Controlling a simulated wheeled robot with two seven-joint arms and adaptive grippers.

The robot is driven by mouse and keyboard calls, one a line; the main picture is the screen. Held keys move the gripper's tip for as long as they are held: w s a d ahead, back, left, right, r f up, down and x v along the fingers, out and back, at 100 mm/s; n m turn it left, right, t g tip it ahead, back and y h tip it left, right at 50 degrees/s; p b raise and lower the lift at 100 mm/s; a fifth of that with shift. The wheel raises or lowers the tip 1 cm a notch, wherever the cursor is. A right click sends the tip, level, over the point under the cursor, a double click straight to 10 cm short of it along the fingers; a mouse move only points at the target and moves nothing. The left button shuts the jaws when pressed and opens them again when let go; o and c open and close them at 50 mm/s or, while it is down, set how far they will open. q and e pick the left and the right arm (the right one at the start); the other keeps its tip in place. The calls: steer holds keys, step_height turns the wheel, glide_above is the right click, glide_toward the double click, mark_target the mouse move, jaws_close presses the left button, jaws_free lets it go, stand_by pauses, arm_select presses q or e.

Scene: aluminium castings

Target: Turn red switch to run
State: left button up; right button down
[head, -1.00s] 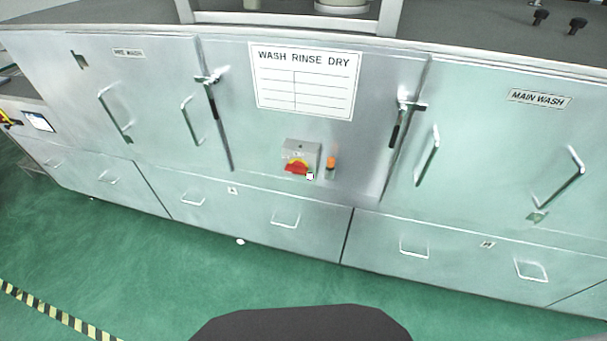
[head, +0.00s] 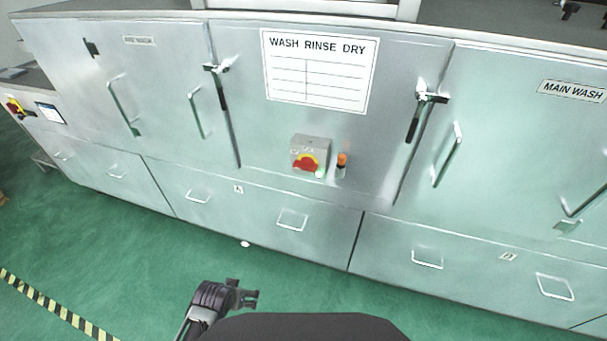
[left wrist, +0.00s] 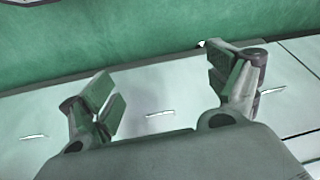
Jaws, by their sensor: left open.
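The red switch (head: 306,164) is a red rotary handle on a yellow plate, set on a small grey box (head: 311,146) on the steel front of the washing machine. Its exact setting is too small to read. My left gripper (head: 250,297) is low at the bottom of the head view, well below and in front of the switch, touching nothing. In the left wrist view its two fingers (left wrist: 165,88) stand wide apart with nothing between them. The switch is not visible in the left wrist view. My right gripper is out of view.
An orange-topped indicator (head: 342,164) is just right of the switch box. Door latches (head: 217,86) and handles stick out on both sides. Another red and yellow switch (head: 15,107) is at the far left. The green floor (head: 130,260) in front is clear, with striped tape at lower left.

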arm_select(q)
steer(key=w+d+r+t+b, duration=0.1)
steer(key=w+d+r+t, duration=0.1)
steer(key=w+r+t, duration=0.3)
steer(key=w+d+r+h+b, duration=0.1)
steer(key=w+d+r, duration=0.2)
steer(key=r, duration=0.4)
steer(key=w+d+r+t+b, duration=0.1)
steer(key=w+d+r+t, duration=0.1)
steer(key=w+r+t, duration=0.3)
steer(key=w+d+r+m+t+h, duration=0.1)
steer(key=d+r+h, duration=0.3)
steer(key=d+r, duration=0.5)
step_height(320, 180, up, 3)
steer(key=shift+w+d+f+m+t, duration=0.1)
steer(key=shift+w+d+m+t, duration=0.2)
steer(key=shift+t, duration=0.6)
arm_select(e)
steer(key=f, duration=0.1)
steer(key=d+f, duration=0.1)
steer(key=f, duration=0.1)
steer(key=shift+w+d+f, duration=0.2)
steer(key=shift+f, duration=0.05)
arm_select(q)
steer(key=shift+w, duration=0.15)
